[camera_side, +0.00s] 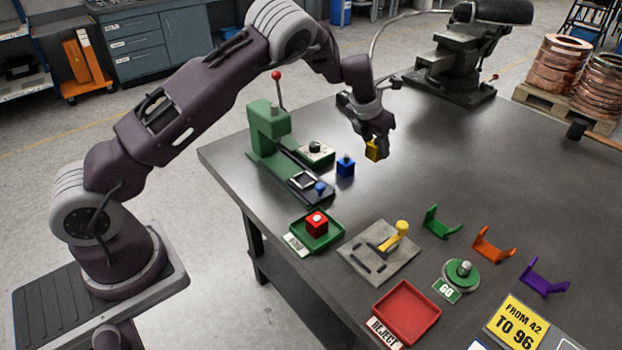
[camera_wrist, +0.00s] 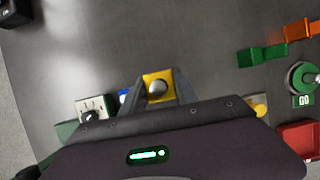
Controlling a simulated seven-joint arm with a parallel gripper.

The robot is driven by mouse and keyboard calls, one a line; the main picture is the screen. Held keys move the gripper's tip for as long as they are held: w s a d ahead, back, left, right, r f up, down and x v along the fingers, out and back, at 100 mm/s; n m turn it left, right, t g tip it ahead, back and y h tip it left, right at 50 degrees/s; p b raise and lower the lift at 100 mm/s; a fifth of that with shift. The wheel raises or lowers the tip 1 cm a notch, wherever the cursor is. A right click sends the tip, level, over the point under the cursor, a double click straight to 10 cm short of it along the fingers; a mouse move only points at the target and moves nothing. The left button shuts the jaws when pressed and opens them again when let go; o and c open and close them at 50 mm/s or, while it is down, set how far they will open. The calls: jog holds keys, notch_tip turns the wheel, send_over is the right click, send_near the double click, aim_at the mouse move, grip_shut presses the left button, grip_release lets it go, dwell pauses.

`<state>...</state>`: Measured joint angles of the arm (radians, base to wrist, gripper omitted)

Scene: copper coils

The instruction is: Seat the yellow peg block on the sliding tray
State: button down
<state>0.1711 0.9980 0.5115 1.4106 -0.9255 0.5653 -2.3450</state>
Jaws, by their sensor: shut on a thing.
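The yellow peg block (camera_side: 373,151) is held in my gripper (camera_side: 376,138), above the table in the side view. In the wrist view the yellow block (camera_wrist: 149,78), with its round grey peg upward, sits between my two fingers (camera_wrist: 158,92), which are shut on it. The sliding tray (camera_side: 318,196) is a dark plate with a square pale-rimmed seat and a blue knob, at the foot of a green press (camera_side: 263,135). The tray lies left of and nearer than my gripper. The seat looks empty. The gap under the block is hard to judge.
A blue peg block (camera_side: 345,167) and a pale box with a black knob (camera_side: 316,152) stand between my gripper and the press. A green tray (camera_side: 325,238) holds a red block (camera_side: 316,224). A grey slotted plate (camera_side: 368,268) and red tray (camera_side: 410,312) lie nearer.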

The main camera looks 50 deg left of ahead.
jog(key=shift+s+a, duration=0.2)
jog(key=shift+a, duration=0.15)
jog(key=s+a+m+g+h, duration=0.1)
jog(key=s+a+m+h, duration=0.2)
jog(key=s+a+m, duration=0.5)
jog(key=m+g+h, duration=0.2)
jog(key=m+g, duration=0.1)
jog(key=m, duration=0.7)
send_near(308, 184)
jog(key=shift+w+x, duration=0.15)
jog(key=shift+x, duration=1.05)
jog(key=shift+w+x, duration=0.15)
jog(key=shift+x, duration=1.05)
jog(key=shift+f+y, duration=0.15)
jog(key=shift+y, duration=0.15)
jog(key=shift+f, duration=0.3)
jog(key=shift+a+f, duration=0.1)
jog(key=shift+f, duration=0.2)
